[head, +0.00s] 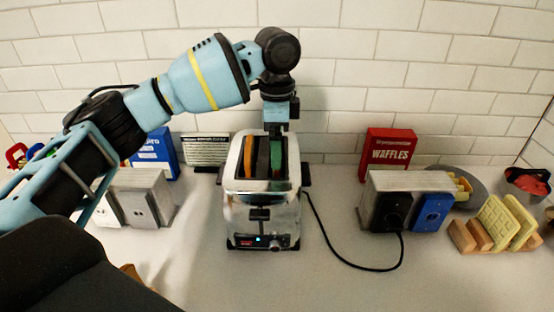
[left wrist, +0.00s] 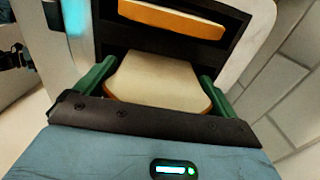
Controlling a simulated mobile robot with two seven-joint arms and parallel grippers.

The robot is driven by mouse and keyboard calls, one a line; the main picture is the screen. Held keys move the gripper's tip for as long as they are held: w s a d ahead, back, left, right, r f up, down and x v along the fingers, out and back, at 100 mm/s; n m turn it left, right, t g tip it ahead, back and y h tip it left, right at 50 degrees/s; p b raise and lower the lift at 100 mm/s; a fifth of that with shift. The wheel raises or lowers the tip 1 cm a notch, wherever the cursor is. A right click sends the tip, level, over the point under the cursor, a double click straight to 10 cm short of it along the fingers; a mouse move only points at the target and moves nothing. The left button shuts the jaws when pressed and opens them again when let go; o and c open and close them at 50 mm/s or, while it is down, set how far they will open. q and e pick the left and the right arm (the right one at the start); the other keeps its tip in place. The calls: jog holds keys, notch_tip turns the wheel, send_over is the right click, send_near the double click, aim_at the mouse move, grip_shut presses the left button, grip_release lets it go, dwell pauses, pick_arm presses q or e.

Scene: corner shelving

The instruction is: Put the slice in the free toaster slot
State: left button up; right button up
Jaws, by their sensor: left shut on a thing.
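The chrome toaster (head: 258,212) stands upright on the counter near the middle of the head view, with two long slots on top. One slice (left wrist: 172,20) sits in the left slot; its orange-brown edge shows in the head view (head: 249,158). My left gripper (head: 277,158) points down over the right slot, its green fingers at or inside the opening. In the left wrist view the gripper (left wrist: 152,82) is shut on another slice (left wrist: 160,78), which is pale with a brown crust and lies in line with the slot. How deep it sits is unclear. My right gripper is out of view.
A black cord (head: 340,258) runs from the toaster to an outlet block (head: 408,200) on the right. A red waffles box (head: 388,155) stands behind it. A rack with waffles (head: 495,225) is far right. Another outlet block (head: 140,200) is left.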

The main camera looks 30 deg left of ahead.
pick_arm(q)
jog(key=shift+f, duration=2.15)
jog(key=shift+f, duration=0.1)
jog(key=o, duration=0.6)
notch_tip(320, 180, up, 12)
jog(key=shift+r, duration=0.1)
